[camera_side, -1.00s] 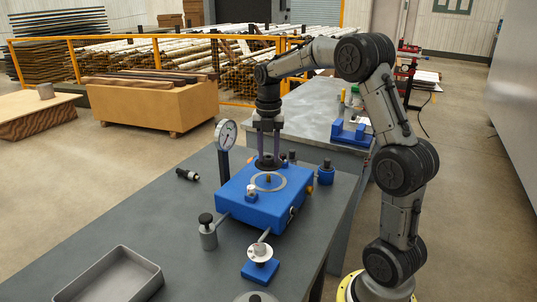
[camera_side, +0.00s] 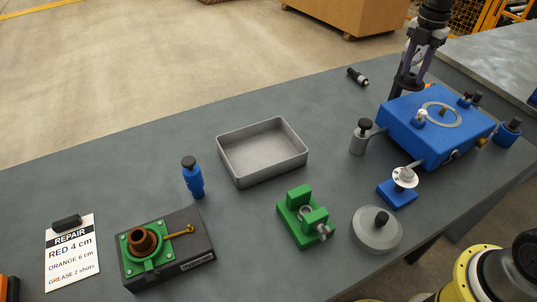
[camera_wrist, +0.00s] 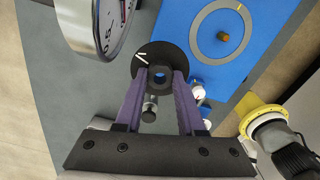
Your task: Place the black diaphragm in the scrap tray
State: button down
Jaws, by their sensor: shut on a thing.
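The black diaphragm (camera_wrist: 145,58), a dark disc with a raised ring and a white mark, is between my purple fingers in the wrist view. My gripper (camera_wrist: 160,75) is shut on its central ring. In the side view, my gripper (camera_side: 408,76) is at the upper right, by the back left edge of the blue box, with the dark disc (camera_side: 405,86) under its fingertips. The exact height of the disc is hard to tell. The scrap tray appears to be the empty grey rectangular tray (camera_side: 222,160) at the middle of the bench, left of the gripper.
The blue box (camera_side: 430,142) bears a pale ring and small knobs. A dial gauge (camera_wrist: 98,22) stands close beside my gripper. A grey knobbed post (camera_side: 358,140), green fixture (camera_side: 300,216) and blue bottle (camera_side: 193,180) surround the tray area. The bench (camera_side: 320,110) between is mostly clear.

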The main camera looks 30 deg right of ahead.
jog(key=w+a+f+n, duration=0.2)
jog(key=w+a, duration=0.3)
jog(key=a, duration=0.7)
jog(key=n, duration=0.4)
send_near(277, 160)
notch_tip(277, 160, down, 6)
jog(key=shift+r, duration=0.1)
jog(key=shift+f, duration=0.2)
jog(key=c, duration=0.5)
grip_release()
jog(key=shift+r, duration=0.1)
